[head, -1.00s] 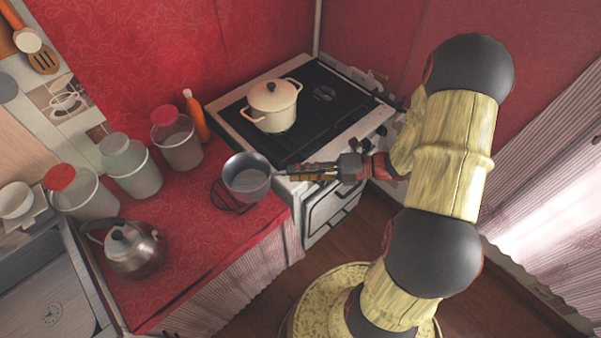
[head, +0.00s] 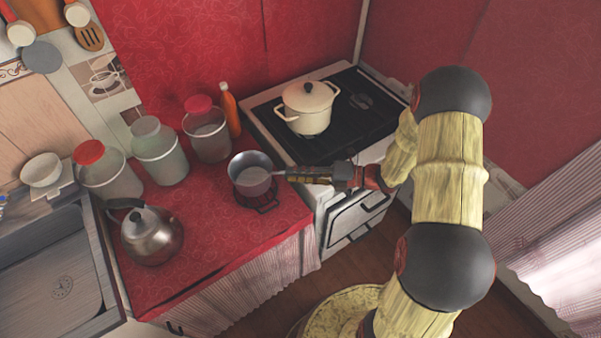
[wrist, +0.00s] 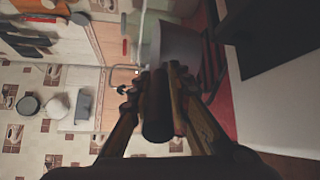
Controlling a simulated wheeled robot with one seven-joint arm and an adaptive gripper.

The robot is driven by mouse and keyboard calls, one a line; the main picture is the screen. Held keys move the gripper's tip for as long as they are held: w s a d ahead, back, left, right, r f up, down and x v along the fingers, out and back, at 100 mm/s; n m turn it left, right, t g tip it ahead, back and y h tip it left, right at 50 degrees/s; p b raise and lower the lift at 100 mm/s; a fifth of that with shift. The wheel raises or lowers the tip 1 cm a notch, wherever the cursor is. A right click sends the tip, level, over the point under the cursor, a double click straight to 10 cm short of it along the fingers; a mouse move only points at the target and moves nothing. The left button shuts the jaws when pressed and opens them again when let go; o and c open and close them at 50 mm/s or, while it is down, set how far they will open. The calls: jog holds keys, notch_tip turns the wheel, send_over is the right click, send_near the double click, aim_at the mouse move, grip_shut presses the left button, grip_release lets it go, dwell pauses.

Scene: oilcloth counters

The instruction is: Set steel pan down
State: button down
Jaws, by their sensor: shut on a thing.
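The steel pan (head: 250,175) is upright over a dark red trivet (head: 265,206) on the red counter. The trivet shows below the pan's front and right side. In the wrist view the pan (wrist: 180,50) is sideways, with the trivet (wrist: 213,55) close against its base. I cannot tell whether the two touch. My gripper (head: 290,174) is shut on the pan's handle (wrist: 157,112), to the right of the pan. The trivet's middle is hidden under the pan.
Several lidded jars (head: 160,152) and an orange bottle (head: 230,110) stand behind and left of the pan. A kettle (head: 152,238) is at the front left. The stove (head: 355,125) with a cream pot (head: 307,108) is at the right. Bare red counter (head: 215,260) lies in front.

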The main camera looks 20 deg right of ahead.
jog(key=shift+w+f+b, duration=0.1)
jog(key=shift+f+b, duration=0.3)
jog(key=shift+f, duration=1.1)
jog(key=c, duration=1.7)
grip_release()
jog(key=shift+f, duration=0.15)
jog(key=shift+o, duration=0.2)
jog(key=p+v, duration=0.2)
jog(key=v, duration=1)
jog(key=shift+p, duration=0.4)
jog(key=shift+d, duration=0.1)
